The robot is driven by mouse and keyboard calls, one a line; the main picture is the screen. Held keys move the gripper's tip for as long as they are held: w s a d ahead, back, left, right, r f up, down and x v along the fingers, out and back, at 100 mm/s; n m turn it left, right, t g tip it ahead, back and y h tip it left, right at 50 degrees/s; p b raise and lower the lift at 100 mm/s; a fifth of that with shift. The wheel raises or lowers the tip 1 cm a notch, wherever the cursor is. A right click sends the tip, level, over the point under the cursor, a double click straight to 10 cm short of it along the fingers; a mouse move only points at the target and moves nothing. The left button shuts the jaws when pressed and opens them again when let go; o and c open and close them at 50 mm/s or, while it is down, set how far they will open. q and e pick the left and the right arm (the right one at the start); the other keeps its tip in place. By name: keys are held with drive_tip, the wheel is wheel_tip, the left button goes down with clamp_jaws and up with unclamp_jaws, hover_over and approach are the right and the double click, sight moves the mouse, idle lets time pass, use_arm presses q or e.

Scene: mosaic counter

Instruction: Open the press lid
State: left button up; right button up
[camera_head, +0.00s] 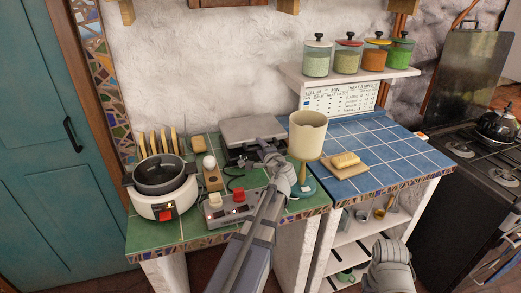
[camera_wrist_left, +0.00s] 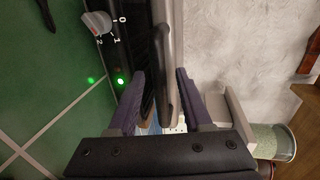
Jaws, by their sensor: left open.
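The press (camera_head: 243,150) stands at the back of the green-tiled counter, with a flat grey lid (camera_head: 252,128) that looks closed over a dark base. My left gripper (camera_head: 266,149) is at the press's front right, partly hidden by its own wrist. In the left wrist view, the left gripper (camera_wrist_left: 160,95) is open, with a finger on each side of a grey bar (camera_wrist_left: 166,75) along the press, likely the lid handle. I cannot tell whether the fingers touch it. A knob (camera_wrist_left: 97,23) marked 0, 1, 2 and a lit green lamp (camera_wrist_left: 120,82) show on the dark base.
A white cooker (camera_head: 163,203) stands left and a control box (camera_head: 230,208) in front. A cream pot (camera_head: 307,135) on a stand is close right of my left wrist. A board with a yellow block (camera_head: 345,160) lies on blue tiles. A jar shelf (camera_head: 350,76) hangs behind.

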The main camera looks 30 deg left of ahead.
use_arm(q)
clamp_jaws()
idle(0.5)
idle(1.0)
